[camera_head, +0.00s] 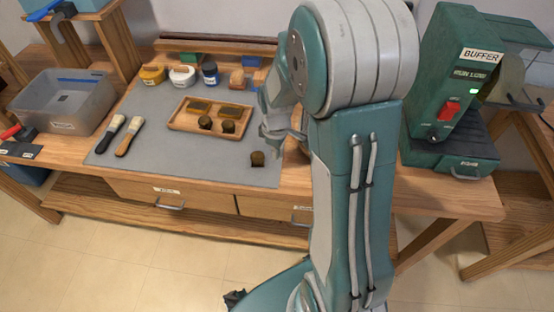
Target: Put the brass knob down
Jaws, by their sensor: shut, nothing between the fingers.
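A dark brass knob (257,159) rests on the grey mat (150,120), near the mat's front right. My gripper (272,141) is just above and to the right of this knob in the picture. It is shut with nothing in it, and it appears apart from the knob. Part of the gripper and wrist is hidden behind my arm. Two similar dark brass knobs, one left (205,122) and one right (228,127), sit in the wooden tray (181,123). Two flat brass-coloured pieces lie behind them in the tray.
Two brushes (130,136) lie at the mat's left, beside a translucent bin (66,101). Small jars (182,76) and blocks line the back. A green buffer machine (455,80) stands right of my arm. The mat's front middle is clear.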

